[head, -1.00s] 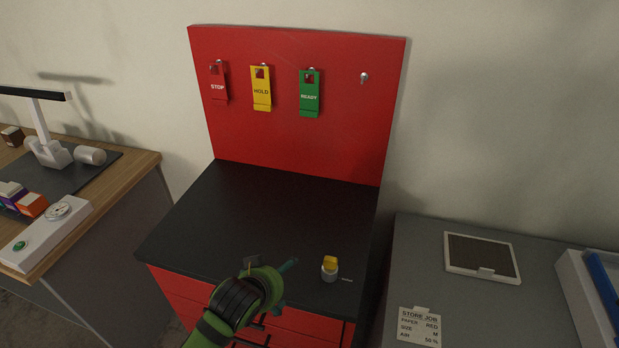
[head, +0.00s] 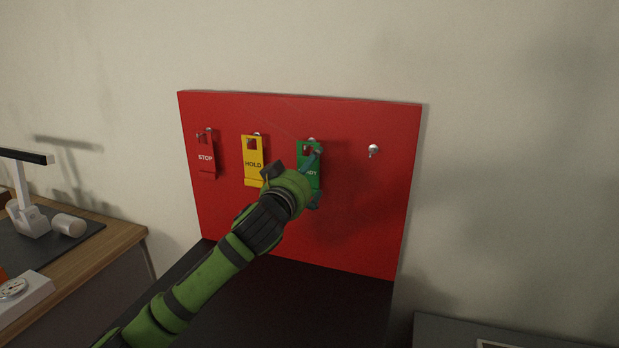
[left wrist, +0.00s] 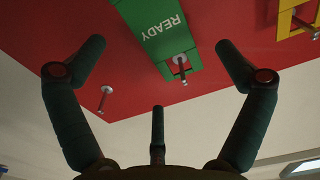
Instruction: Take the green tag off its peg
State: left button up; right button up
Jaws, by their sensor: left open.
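The green READY tag (head: 316,182) hangs on its peg on the red board, partly hidden behind my left gripper (head: 297,176) in the head view. In the left wrist view the green tag (left wrist: 158,28) appears upside down, with its peg (left wrist: 181,68) through the square hole. My left gripper (left wrist: 160,70) is open and empty, its fingers spread on either side of the tag. I see no contact with the tag in the wrist view. My right gripper is not in view.
The yellow HOLD tag (head: 254,165) hangs close to the left of the green one, and the red STOP tag (head: 206,160) farther left. An empty peg (head: 373,150) is on the right. The red board (head: 350,220) stands behind a dark top.

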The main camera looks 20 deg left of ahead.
aim_at(313, 188)
pick_arm(q)
jog(key=w+p, duration=0.2)
jog(key=w, duration=0.2)
jog(key=shift+w+d+r+p, duration=0.1)
jog(key=shift+w+p, duration=0.2)
jog(key=shift+w, duration=0.45)
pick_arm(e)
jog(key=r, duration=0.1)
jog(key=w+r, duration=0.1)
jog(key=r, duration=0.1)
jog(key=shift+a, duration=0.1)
pick_arm(q)
jog(key=c, duration=0.9)
jog(key=shift+c, duration=0.6)
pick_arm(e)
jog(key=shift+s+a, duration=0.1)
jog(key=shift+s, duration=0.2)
